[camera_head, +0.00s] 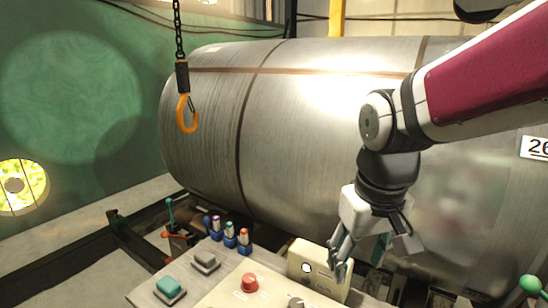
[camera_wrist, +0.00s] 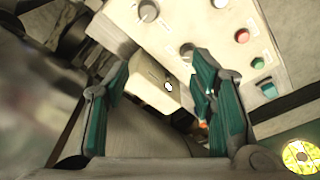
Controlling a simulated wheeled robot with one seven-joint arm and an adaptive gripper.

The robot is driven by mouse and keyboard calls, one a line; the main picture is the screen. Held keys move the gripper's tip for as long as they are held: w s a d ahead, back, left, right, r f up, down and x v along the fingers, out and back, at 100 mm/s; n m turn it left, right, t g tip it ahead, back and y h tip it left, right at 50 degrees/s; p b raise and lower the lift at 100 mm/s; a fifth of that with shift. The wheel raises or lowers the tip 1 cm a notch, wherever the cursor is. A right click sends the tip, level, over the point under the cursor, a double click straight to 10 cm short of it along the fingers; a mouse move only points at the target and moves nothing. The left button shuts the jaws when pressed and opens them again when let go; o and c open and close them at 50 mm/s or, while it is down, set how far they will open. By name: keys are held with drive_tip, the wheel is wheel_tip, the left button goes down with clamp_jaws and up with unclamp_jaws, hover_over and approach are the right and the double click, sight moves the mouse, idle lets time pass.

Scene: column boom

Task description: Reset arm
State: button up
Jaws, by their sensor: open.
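My gripper (camera_head: 370,254) hangs at the end of my arm, pointing down, above the right side of the control panel (camera_head: 215,284). Its two fingers are apart and nothing is between them. In the wrist view my gripper (camera_wrist: 163,66) shows two teal-padded fingers spread wide. A small beige box (camera_head: 318,262) with a round white button stands on the panel, just left of and below the fingers. The same beige box (camera_wrist: 153,82) lies beyond the fingertips in the wrist view. I cannot tell whether a finger touches it.
A large metal cylinder (camera_head: 290,120) lies behind. An orange hook (camera_head: 187,114) hangs on a chain at left. A green-knobbed lever (camera_head: 530,284) stands at lower right.

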drive_tip(key=s+d+r+m+t, duration=0.1)
drive_tip(key=s+d, duration=0.2)
drive_tip(key=s, duration=0.3)
drive_tip(key=s+d+m+t, duration=0.1)
drive_tip(key=s+d, duration=0.2)
drive_tip(key=s, duration=0.4)
drive_tip(key=shift+r+t, duration=0.3)
drive_tip(key=shift+r, duration=0.05)
